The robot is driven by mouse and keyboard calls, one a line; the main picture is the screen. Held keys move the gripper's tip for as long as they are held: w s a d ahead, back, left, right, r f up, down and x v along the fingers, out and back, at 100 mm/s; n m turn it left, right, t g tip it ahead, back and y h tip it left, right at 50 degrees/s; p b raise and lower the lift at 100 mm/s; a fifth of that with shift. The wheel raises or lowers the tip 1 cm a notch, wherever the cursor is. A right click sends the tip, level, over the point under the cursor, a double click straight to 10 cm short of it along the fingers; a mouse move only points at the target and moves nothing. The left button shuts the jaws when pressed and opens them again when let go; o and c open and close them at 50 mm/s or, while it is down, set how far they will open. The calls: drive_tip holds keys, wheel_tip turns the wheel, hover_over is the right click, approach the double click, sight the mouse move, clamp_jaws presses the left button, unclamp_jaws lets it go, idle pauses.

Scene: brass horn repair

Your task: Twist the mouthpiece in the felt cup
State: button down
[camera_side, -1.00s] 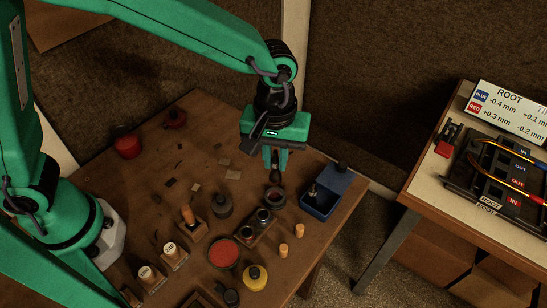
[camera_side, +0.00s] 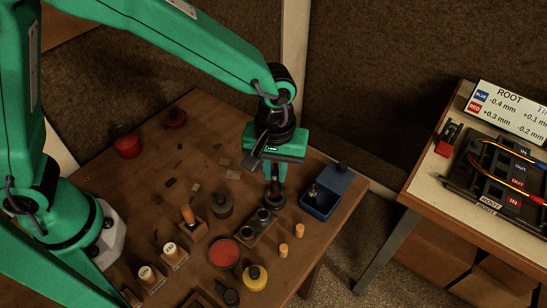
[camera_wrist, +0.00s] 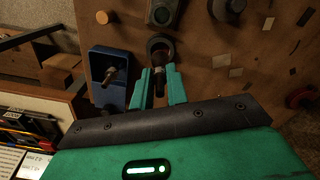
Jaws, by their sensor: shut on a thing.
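My gripper (camera_side: 274,186) is shut on the dark mouthpiece (camera_wrist: 159,82) and points down at the felt cup. The felt cup (camera_side: 276,207) is a small dark round cup at the end of a row of holders on the brown bench. The mouthpiece's lower end appears to be in the cup, though the fingers partly hide it in the side view. In the wrist view the cup's ring (camera_wrist: 160,40) shows just beyond my green fingertips (camera_wrist: 159,72).
A blue open box (camera_side: 326,199) with a small metal piece in it stands close right of the cup. A red dish (camera_side: 224,254), wooden pegs (camera_side: 299,230) and a yellow pot (camera_side: 254,278) also stand nearby.

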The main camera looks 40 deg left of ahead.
drive_tip(key=shift+f, duration=1.65)
drive_tip(key=shift+f, duration=0.15)
idle(0.5)
drive_tip(key=shift+m, duration=2)
drive_tip(key=shift+m, duration=0.3)
drive_tip(key=shift+m, duration=1.7)
drive_tip(key=shift+n, duration=2)
